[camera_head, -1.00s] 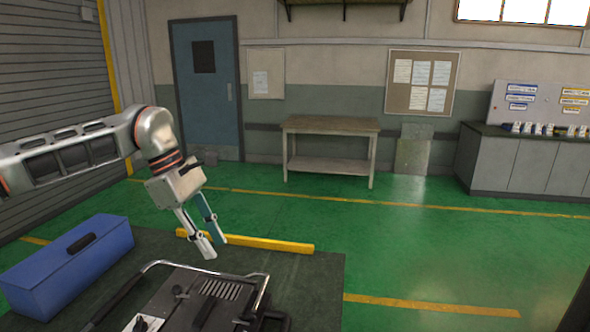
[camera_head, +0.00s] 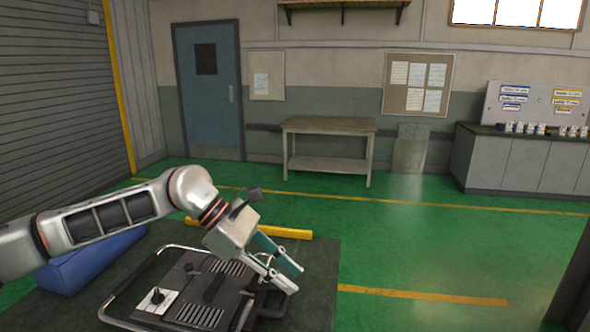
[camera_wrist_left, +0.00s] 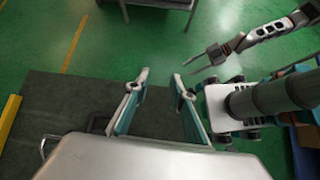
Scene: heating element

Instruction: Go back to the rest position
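My left gripper (camera_head: 296,281) hangs at the right side of the dark machine (camera_head: 184,268), low in the head view. Its fingers point down and right. In the left wrist view, its fingers (camera_wrist_left: 161,74) stand apart with nothing between them. The machine has a silver tube handle and a slotted top. Part of it is hidden behind my left gripper. My right gripper is outside the head view. In the left wrist view, my right gripper (camera_wrist_left: 192,64) shows with its thin fingers spread and empty, above the green floor.
A blue box (camera_head: 82,262) lies left of the machine, partly behind my left arm. A yellow bar (camera_head: 285,233) edges the dark mat (camera_head: 318,275). A wooden table (camera_head: 330,125) stands by the back wall and a counter (camera_head: 525,160) at right. The green floor between is clear.

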